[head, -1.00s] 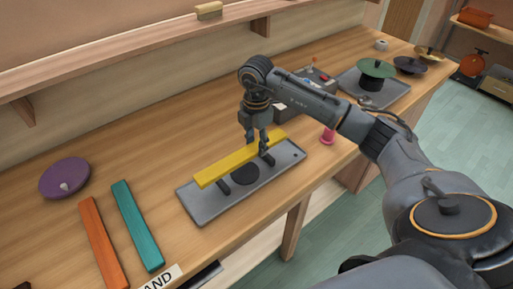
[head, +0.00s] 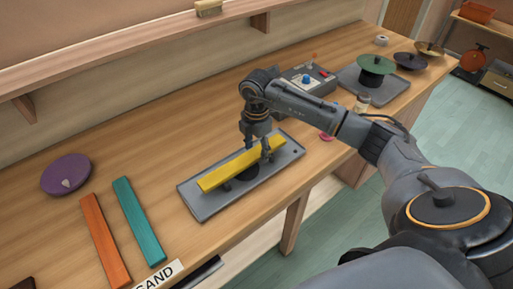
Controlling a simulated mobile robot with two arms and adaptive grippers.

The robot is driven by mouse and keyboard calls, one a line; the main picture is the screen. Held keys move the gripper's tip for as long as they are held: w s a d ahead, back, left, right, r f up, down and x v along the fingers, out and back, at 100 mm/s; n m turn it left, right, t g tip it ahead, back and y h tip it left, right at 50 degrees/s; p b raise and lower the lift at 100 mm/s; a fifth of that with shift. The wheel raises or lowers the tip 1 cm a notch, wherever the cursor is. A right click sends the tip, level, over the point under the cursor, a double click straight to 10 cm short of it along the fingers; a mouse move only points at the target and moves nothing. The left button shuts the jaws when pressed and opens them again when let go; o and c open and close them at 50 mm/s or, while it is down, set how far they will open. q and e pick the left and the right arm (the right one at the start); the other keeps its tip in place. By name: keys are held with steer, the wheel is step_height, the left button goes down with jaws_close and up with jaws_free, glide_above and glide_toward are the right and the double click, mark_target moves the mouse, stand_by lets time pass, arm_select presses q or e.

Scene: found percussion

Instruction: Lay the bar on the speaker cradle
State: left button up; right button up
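The yellow bar (head: 226,172) lies lengthwise over the speaker cradle, a grey tray (head: 207,208) with a black round speaker (head: 248,174) in its middle. The bar is low over the tray and hides most of the cradle's supports. I cannot tell whether it rests fully on them. My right gripper (head: 258,152) points down over the bar's right half, one finger on each side, and appears shut on it. My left gripper is not in view.
An orange bar (head: 105,240) and a teal bar (head: 138,221) lie left of the tray, near a purple disc (head: 66,174). A control box (head: 308,80) stands behind my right arm. A green cymbal (head: 376,64) stands at the far right. The bench behind the tray is clear.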

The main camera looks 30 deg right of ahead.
steer(key=shift+r, duration=0.2)
step_height(320, 180, up, 13)
steer(key=b, duration=0.2)
stand_by(0.4)
steer(key=shift+f, duration=0.1)
